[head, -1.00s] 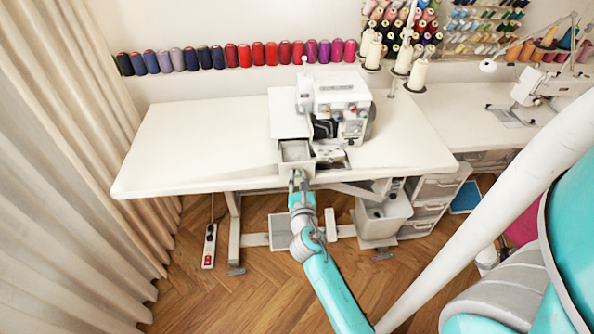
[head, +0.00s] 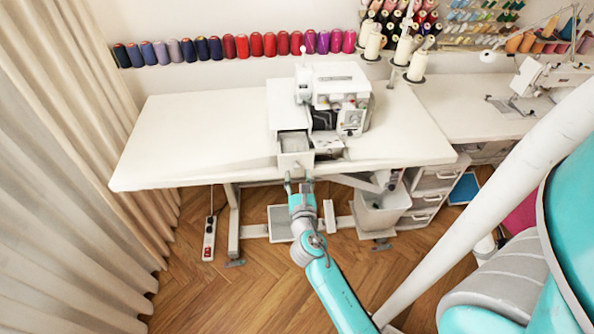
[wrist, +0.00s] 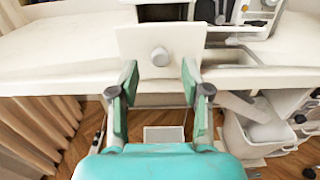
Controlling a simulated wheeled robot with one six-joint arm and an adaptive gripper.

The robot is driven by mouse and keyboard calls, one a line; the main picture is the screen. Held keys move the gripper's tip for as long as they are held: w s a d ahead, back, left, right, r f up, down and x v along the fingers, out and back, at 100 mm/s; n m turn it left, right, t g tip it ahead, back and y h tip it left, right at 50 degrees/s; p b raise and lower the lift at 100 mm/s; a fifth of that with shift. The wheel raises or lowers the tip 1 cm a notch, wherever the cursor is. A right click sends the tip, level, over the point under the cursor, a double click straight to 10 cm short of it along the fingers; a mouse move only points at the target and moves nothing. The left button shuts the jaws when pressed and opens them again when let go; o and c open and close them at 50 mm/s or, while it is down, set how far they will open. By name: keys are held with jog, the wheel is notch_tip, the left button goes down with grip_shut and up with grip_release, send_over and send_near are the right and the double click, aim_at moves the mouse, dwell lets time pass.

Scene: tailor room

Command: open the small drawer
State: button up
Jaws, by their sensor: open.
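The small drawer (head: 294,158) is at the front of the sewing machine (head: 338,104) on the white table. It stands pulled out, with its hollow inside visible from above. In the wrist view its white front panel (wrist: 185,40) faces me, with a round grey knob (wrist: 160,56) in the middle. My gripper (head: 299,181) is just in front of the drawer, at the table's front edge. In the wrist view its two fingers are spread wide apart, below and either side of the knob, touching nothing that I can see.
The white table (head: 190,140) is clear left of the machine. A row of thread spools (head: 240,46) runs along the wall behind. A grey bin (head: 382,212) hangs below the table, beside a drawer unit (head: 434,190). Curtains (head: 60,170) hang at the left.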

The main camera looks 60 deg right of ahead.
jog(key=v, duration=0.8)
jog(key=shift+s, duration=0.2)
jog(key=shift+a, duration=0.2)
jog(key=s+a+f+m+t+y, duration=0.1)
jog(key=s+a+f+m+y, duration=0.3)
jog(key=a, duration=0.4)
jog(key=s+a+f+m+t+y, duration=0.1)
jog(key=s+a+f+m+y, duration=0.1)
jog(key=s+a+m+y, duration=0.5)
jog(key=s+a+r+m+y, duration=0.1)
jog(key=s+a+r+m, duration=0.3)
jog(key=s+r+m, duration=0.1)
jog(key=s+a+r+m+t+y, duration=0.1)
jog(key=s+a+r+m, duration=0.4)
jog(key=m, duration=0.5)
jog(key=s, duration=0.2)
jog(key=shift+s+y, duration=0.4)
